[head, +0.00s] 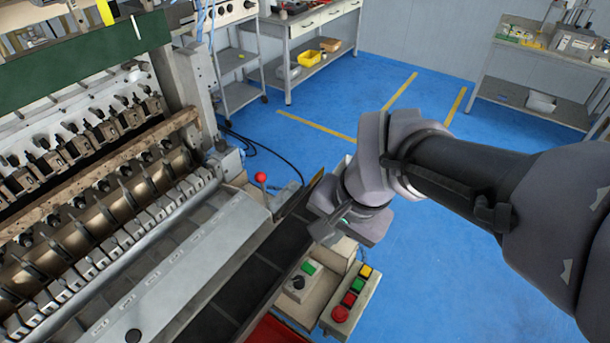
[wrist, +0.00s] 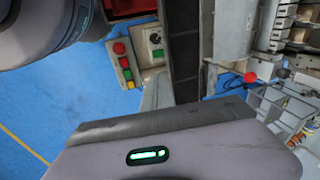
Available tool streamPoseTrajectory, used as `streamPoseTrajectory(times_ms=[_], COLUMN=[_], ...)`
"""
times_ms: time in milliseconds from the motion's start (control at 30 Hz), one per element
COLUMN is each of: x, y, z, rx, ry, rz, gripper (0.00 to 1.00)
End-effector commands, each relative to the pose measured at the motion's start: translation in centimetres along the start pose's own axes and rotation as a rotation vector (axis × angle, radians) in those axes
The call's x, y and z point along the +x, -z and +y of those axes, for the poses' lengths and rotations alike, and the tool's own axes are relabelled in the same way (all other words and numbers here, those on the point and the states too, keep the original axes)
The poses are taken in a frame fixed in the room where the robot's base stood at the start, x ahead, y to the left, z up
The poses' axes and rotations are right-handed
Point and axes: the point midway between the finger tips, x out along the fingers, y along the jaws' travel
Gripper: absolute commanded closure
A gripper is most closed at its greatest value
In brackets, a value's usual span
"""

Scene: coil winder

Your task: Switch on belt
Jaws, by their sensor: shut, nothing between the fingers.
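The belt (head: 246,280) is a dark strip running along the front of the machine; it also shows in the wrist view (wrist: 184,55). Beside it is a small pale switch box (head: 294,294) with a black rotary knob (head: 298,282) and a green patch; the knob also shows in the wrist view (wrist: 154,37). A button panel (head: 349,302) with red, green and yellow buttons stands just right of it. My gripper (head: 328,230) is shut and empty, above the belt's edge and beyond the switch box. Its fingertips are hard to make out. In the wrist view its grey housing fills the bottom.
The coil winder (head: 110,190) fills the left side. A lever with a red ball (head: 261,177) stands near the belt's far end. A red surface (head: 275,331) lies at the near end. Blue floor (head: 440,290) is clear on the right; benches stand behind.

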Motion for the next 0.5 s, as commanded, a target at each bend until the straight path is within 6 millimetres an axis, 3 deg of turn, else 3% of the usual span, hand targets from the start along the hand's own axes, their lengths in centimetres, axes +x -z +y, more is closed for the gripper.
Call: streamPoseTrajectory(times_ms=[200,500], x=[2.1,2.5], y=[0.6,0.7], z=[-1.6,-1.7], rx=[0.066,0.072], ry=[-0.060,-0.064], rz=[-0.061,-0.065], gripper=[1.00,1.00])
